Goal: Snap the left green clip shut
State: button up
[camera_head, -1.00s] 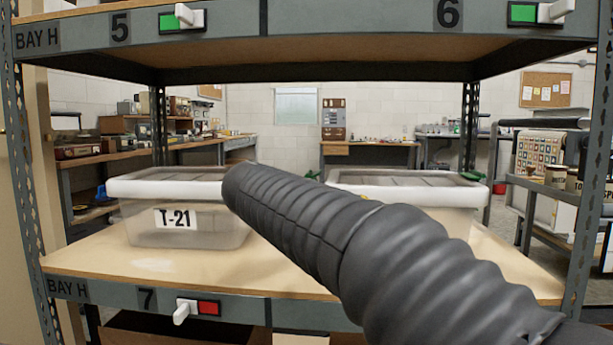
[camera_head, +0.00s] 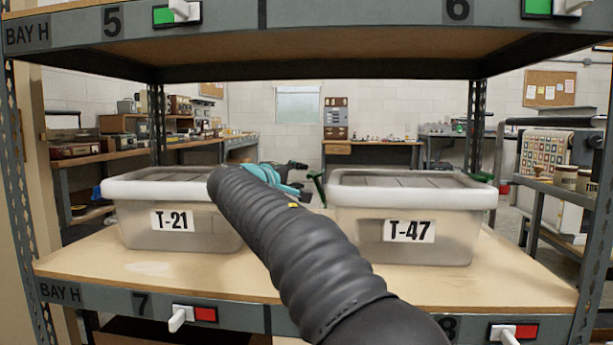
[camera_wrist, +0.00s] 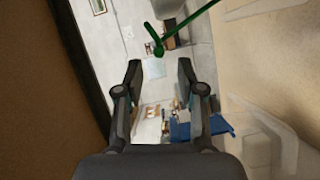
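The left green clip (camera_head: 317,186) stands at the left end of the lidded tub T-47 (camera_head: 440,250), tilted away from the lid rim. In the wrist view the green clip (camera_wrist: 158,50) shows as a thin bar with a knob, just beyond my fingertips. A second green clip (camera_head: 482,177) is at the tub's right end. My gripper (camera_wrist: 160,74) has its two fingers apart with nothing between them. In the head view my gripper (camera_head: 292,172) is partly hidden behind my arm, between the two tubs, left of the left clip. I see no contact with it.
Tub T-21 (camera_head: 135,225) stands on the same wooden shelf (camera_head: 90,262), left of my arm. The upper shelf (camera_head: 330,66) closes the bay from above, and uprights (camera_head: 590,220) bound its sides. The shelf front between the tubs is largely taken up by my arm.

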aim_at(321, 188)
jog(key=x, duration=0.4)
jog(key=shift+w+d, duration=0.15)
jog(key=shift+w, duration=0.1)
